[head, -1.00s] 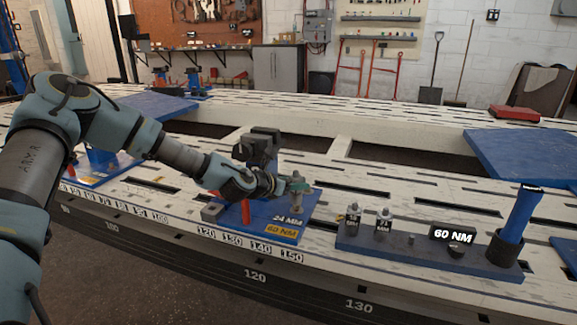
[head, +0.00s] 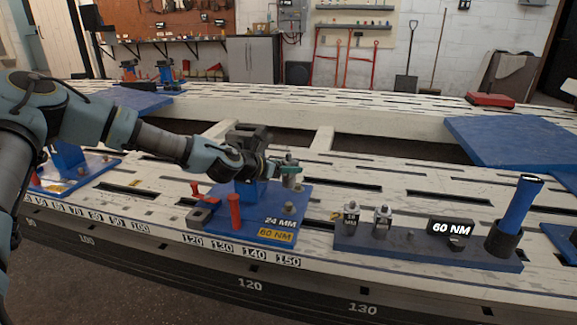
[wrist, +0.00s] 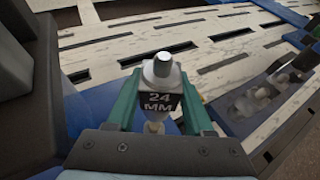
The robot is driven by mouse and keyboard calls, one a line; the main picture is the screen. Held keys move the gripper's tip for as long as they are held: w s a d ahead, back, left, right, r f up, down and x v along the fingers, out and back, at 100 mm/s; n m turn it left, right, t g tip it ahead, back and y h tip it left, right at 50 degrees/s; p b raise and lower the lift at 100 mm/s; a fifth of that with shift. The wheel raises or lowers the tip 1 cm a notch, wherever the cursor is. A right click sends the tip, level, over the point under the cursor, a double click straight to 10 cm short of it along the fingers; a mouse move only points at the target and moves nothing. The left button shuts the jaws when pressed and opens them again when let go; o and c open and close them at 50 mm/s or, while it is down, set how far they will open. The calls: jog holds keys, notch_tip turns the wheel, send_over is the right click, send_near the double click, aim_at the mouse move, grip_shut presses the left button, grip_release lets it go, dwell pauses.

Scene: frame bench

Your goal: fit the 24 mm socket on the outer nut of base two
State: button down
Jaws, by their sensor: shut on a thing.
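My gripper (head: 290,167) is shut on the 24 mm socket (wrist: 161,100), which carries a "24 MM" label in the wrist view. Its green fingers (wrist: 160,108) stand on either side of the socket. The socket (head: 289,180) is over the right part of a blue base plate (head: 260,208) marked "24 MM" and "60 NM". A pale round part (wrist: 155,127) shows below the socket in the wrist view. I cannot tell whether it is a nut, or whether the socket touches anything. The outer nut is not clearly visible.
A dark clamp block (head: 248,140) and a red post (head: 234,211) stand on the plate. To the right, a blue rack (head: 350,243) holds two sockets (head: 367,220), a "60 NM" display (head: 450,227) and a blue-handled tool (head: 520,208). Slotted white bench surface lies beyond.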

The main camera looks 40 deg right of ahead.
aim_at(284, 183)
jog(key=shift+f+b, duration=1.3)
jog(key=shift+f, duration=1.45)
jog(key=shift+f+b, duration=0.65)
jog(key=shift+f, duration=1.3)
jog(key=shift+c, duration=1)
grip_release()
jog(key=p+v, duration=0.2)
jog(key=v, duration=0.8)
jog(key=shift+a+r+p, duration=0.25)
jog(key=shift+a+p, duration=0.05)
jog(key=shift+a, duration=0.05)
